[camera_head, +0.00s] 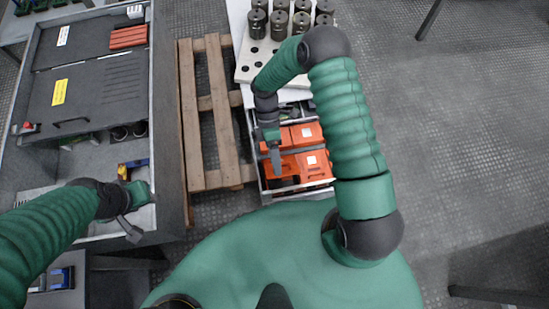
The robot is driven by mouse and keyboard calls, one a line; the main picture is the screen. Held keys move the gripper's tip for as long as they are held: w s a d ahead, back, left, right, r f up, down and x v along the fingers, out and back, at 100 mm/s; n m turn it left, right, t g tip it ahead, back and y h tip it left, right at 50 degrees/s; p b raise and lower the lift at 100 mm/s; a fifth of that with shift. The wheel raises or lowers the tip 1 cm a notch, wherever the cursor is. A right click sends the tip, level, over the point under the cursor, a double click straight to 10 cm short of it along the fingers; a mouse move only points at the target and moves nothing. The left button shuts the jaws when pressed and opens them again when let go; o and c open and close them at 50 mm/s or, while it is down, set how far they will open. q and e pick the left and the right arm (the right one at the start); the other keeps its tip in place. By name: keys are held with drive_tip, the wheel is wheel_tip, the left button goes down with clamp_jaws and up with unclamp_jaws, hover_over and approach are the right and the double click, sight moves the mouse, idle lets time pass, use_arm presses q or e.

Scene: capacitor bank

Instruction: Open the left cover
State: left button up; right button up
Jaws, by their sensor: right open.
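A grey bench (170,130) at the left holds two dark grey covers side by side. The nearer cover (95,95) has a yellow label and a black bar handle (70,122) at its near edge. The farther cover (85,42) has a white label. I cannot tell which one is the left cover. My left gripper (130,230) is over the bench's near end, apart from both covers; its jaws are too unclear to read. My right gripper (276,160) is open, pointing down over a drawer with orange cases (310,165), far from the covers.
A wooden pallet (215,110) stands between the bench and the drawer. A white perforated board (250,60) with several dark cylinders (280,22) is at the back. A red button (28,126) sits on the bench's left side. The floor at right is mostly clear.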

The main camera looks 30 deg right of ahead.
drive_tip(key=shift+o, duration=0.3)
drive_tip(key=shift+s+a+r, duration=0.3)
drive_tip(key=shift+s+a, duration=0.2)
drive_tip(key=shift+s, duration=0.2)
drive_tip(key=shift+o, duration=1.2)
drive_tip(key=shift+s+a, duration=0.2)
drive_tip(key=shift+c, duration=0.2)
drive_tip(key=shift+w+r, duration=0.2)
drive_tip(key=shift+r, duration=0.05)
drive_tip(key=shift+o, duration=1)
drive_tip(key=shift+p+v, duration=0.6)
drive_tip(key=shift+v, duration=0.5)
drive_tip(key=shift+w+d+r, duration=0.15)
drive_tip(key=shift+w+r, duration=0.3)
drive_tip(key=c, duration=0.5)
drive_tip(key=shift+o, duration=0.2)
drive_tip(key=w+f+p+v, duration=0.1)
drive_tip(key=p+v, duration=0.1)
drive_tip(key=v, duration=1.3)
drive_tip(key=shift+w+d+r+p, duration=0.15)
drive_tip(key=shift+d+p, duration=0.25)
